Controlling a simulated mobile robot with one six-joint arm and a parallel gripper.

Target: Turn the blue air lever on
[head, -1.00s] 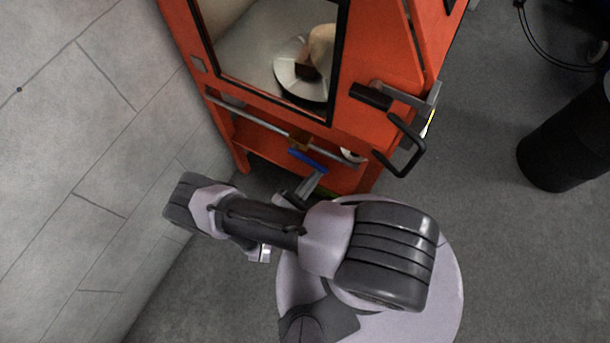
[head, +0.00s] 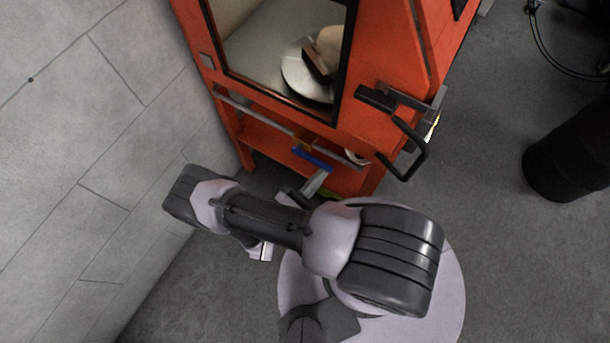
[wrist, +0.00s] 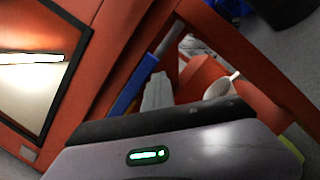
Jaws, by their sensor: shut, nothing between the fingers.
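The blue lever (head: 312,160) sits below the brass valve body (head: 303,141) on a grey pipe at the front of the orange machine. It slants down to the right in the head view. In the wrist view the blue lever (wrist: 134,84) lies just left of my gripper's grey fingers. My gripper (head: 315,183) is shut and empty, just below the lever in the head view. It points up at the pipe area in the wrist view (wrist: 158,92). I cannot tell whether the fingers touch the lever. My own arm hides part of the gripper.
The orange machine (head: 270,140) has a window with a disc (head: 308,80) behind it. A black door handle (head: 405,150) sticks out at its right. A white round part (head: 356,157) is right of the valve. A grey wall is left; a black cylinder (head: 570,150) stands right.

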